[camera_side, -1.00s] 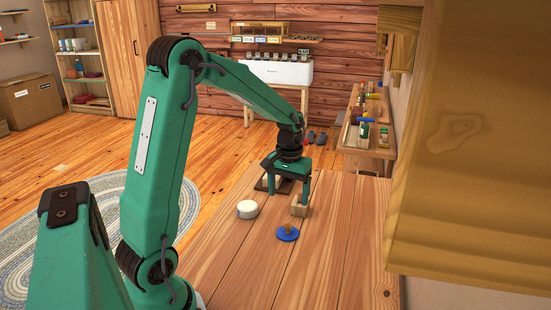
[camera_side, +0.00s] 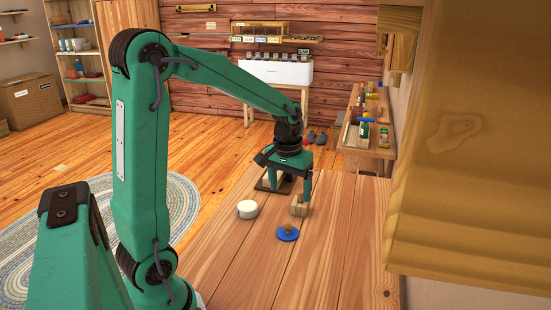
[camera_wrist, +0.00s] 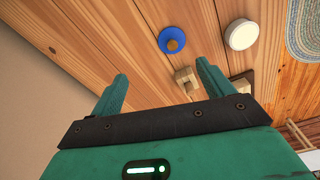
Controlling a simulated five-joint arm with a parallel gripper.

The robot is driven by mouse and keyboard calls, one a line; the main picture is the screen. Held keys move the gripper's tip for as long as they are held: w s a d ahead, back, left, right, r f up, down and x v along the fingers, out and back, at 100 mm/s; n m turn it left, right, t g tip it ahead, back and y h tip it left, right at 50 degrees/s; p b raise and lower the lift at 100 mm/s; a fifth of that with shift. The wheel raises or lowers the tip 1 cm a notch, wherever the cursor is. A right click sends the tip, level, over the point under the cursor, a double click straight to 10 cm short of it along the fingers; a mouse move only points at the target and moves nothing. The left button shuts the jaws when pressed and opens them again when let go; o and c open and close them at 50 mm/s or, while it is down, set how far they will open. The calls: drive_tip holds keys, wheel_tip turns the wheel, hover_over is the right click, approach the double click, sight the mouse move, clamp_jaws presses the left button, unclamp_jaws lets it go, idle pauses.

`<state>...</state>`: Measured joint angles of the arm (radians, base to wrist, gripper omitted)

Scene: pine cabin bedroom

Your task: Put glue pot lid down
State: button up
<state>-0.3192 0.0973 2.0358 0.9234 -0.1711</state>
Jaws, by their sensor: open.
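In the wrist view, the two green fingers (camera_wrist: 162,70) are spread wide. A white round pot-like thing (camera_side: 247,210) stands left of the lid; it also shows in the wrist view (camera_wrist: 241,35).
A small pale wooden block (camera_side: 299,208) stands near the right finger; it shows between the fingers in the wrist view (camera_wrist: 186,80). A dark-based wooden piece (camera_side: 264,186) sits at the left finger. The table's front part (camera_side: 310,275) is clear.

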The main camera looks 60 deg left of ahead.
drive_tip(key=s+d+r+m+t, duration=0.2)
drive_tip(key=s+d+r, duration=0.2)
drive_tip(key=s+d, duration=0.2)
drive_tip(key=s+d+r+m+t, duration=0.2)
drive_tip(key=s+d+r+m, duration=0.1)
drive_tip(key=s+d, duration=0.3)
drive_tip(key=shift+s+r+m+t, duration=0.3)
drive_tip(key=shift+s+r, duration=0.2)
drive_tip(key=shift+s, duration=0.45)
